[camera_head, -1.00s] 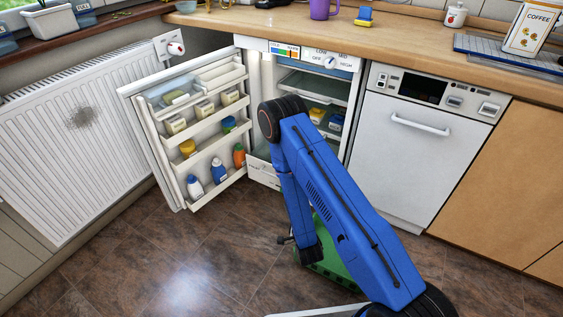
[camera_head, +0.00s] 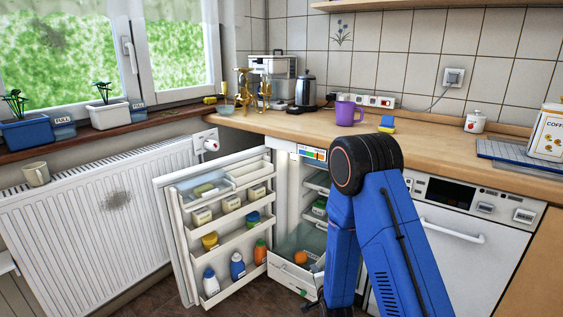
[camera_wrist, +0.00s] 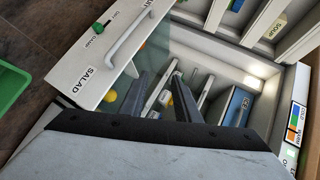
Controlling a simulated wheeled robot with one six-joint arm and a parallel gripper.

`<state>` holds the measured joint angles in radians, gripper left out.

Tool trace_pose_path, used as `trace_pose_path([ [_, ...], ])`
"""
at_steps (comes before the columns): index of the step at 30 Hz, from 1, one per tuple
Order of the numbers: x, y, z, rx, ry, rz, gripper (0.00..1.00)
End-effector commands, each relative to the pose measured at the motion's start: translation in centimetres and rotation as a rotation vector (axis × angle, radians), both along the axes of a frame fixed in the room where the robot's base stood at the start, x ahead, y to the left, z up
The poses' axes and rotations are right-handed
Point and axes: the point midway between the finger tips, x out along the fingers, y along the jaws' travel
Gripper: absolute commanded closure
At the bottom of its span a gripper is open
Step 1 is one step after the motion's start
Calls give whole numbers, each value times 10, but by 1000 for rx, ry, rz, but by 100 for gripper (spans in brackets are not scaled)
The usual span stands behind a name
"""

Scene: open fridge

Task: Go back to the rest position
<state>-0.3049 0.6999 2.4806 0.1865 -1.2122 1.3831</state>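My gripper (camera_wrist: 161,72) shows in the wrist view with two dark fingers apart and nothing visible between them. It points towards the inside of the open fridge, over the pulled-out salad drawer (camera_wrist: 92,78). In the head view my blue arm rises in front of the fridge (camera_head: 283,180), bends at the black joint and reaches down; the gripper is mostly out of sight at the lower edge. The drawer (camera_head: 287,272) holds an orange round item (camera_head: 300,257). The fridge door (camera_head: 165,215) stands open to the left, with jars and bottles on its shelves.
A green crate (camera_wrist: 10,84) is at the left edge of the wrist view. A radiator (camera_head: 95,220) stands left; a dishwasher (camera_head: 480,262) stands right.

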Motion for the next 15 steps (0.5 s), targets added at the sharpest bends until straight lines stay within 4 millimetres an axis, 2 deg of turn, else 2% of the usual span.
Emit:
trace_pose_path([
  [1, 2, -3, 14, -20, 8, 7, 70],
  [7, 0, -14, 53, -114, 64, 49, 70],
  [15, -15, -30, 106, -241, 137, 123, 70],
])
